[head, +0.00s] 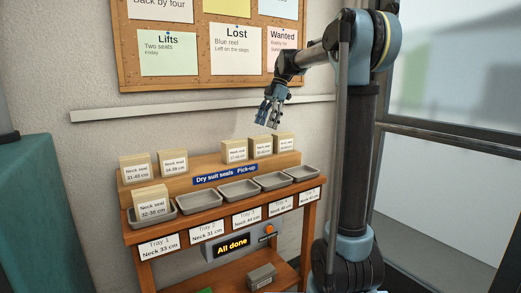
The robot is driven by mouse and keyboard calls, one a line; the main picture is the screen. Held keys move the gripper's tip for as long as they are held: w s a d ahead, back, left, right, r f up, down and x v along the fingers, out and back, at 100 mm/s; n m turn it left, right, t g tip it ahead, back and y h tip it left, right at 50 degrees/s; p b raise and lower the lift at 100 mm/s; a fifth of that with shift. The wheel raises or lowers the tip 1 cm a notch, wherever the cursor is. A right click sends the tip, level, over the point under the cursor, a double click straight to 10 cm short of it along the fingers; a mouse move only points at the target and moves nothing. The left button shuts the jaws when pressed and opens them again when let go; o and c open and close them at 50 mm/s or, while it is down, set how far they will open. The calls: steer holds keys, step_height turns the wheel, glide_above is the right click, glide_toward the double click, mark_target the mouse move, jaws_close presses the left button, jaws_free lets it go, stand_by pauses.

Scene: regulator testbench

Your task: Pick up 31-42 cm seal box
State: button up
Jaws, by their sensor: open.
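Several tan boxes labelled "Neck seal" stand on the raised back shelf of a wooden bench. The left-most box (135,169) has a label that seems to begin with 31; its last digits are unclear. Beside it is a box (173,163) that seems to read 34-39 cm. Three more boxes stand further right, a left one (234,151), a middle one (261,148) and a right one (285,144), with labels too small to read surely. Another box, reading about 32-38 cm (151,204), sits in the left-most tray. My gripper (268,121) is open and empty above the right-hand boxes, apart from them.
Grey trays line the bench front; the second (199,207) and those right of it look empty. A sign (226,175) reads "Dry suit seals Pick-up". A display (233,246) reads "All done". A wall rail (170,112) runs behind my gripper. The shelf middle is bare.

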mark_target(262, 136)
steer(key=shift+x, duration=4.6)
steer(key=shift+d, duration=0.15)
steer(key=c, duration=1.2)
